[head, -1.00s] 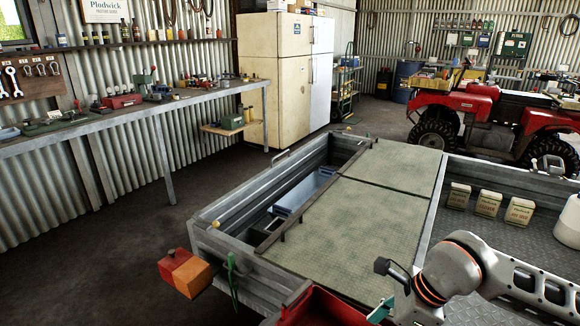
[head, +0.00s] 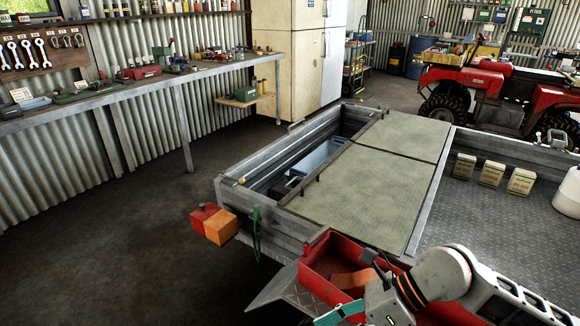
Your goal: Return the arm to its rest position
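My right arm (head: 445,275) comes in from the lower right, white and grey with orange rings at a joint. It is bent, with its end part hanging low over the red tray (head: 318,262) at the trailer's front. A teal piece (head: 340,312) shows beside the arm's end at the bottom edge; I cannot tell whether it belongs to the gripper. The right gripper's fingertips are not clearly visible, so its opening cannot be told. My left arm and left gripper are not in view.
The grey trailer (head: 285,225) has flat greenish lid panels (head: 365,190) and an open side bay with a blue-grey bin (head: 322,157). Several small cartons (head: 492,172) and a white container (head: 568,192) stand on its bed. A workbench (head: 140,90) runs along the left wall. The floor between is clear.

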